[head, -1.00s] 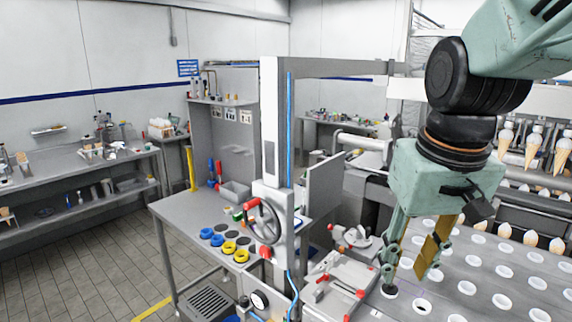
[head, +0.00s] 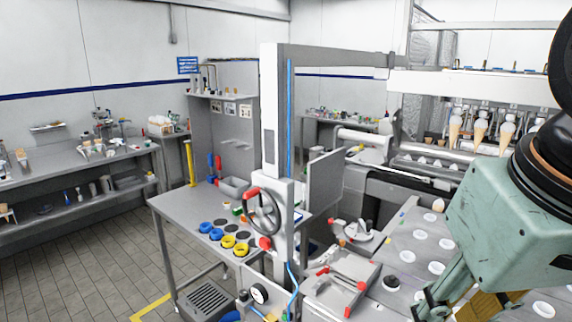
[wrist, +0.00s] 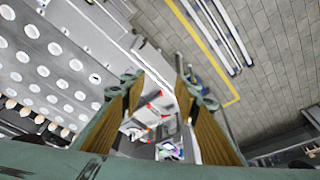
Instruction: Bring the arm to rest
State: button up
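My gripper (head: 452,312) is at the lower right of the head view, cut off by the bottom edge. It hangs over the perforated grey plate (head: 400,250) with its white-ringed holes. In the wrist view my gripper (wrist: 158,92) shows two fingers set wide apart with nothing between them. It is open and empty. Through the gap I see grey equipment with red parts well beyond the fingertips. In the head view part of the far finger is hidden or out of frame.
One plate hole holds a dark round piece (head: 391,283). Cones (head: 480,130) hang in a row behind the plate. A red-handled fixture (head: 342,284) is left of the plate. A column with a handwheel (head: 262,212) and a table with blue and yellow rings (head: 228,242) stand farther left.

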jog(key=shift+s+f+b, duration=0.15)
jog(key=shift+s+f, duration=0.1)
jog(key=shift+s, duration=0.65)
jog(key=shift+s+f+b, duration=0.15)
jog(key=shift+s+f, duration=0.05)
jog(key=shift+s, duration=0.7)
jog(key=shift+c, duration=0.5)
dwell(0.4)
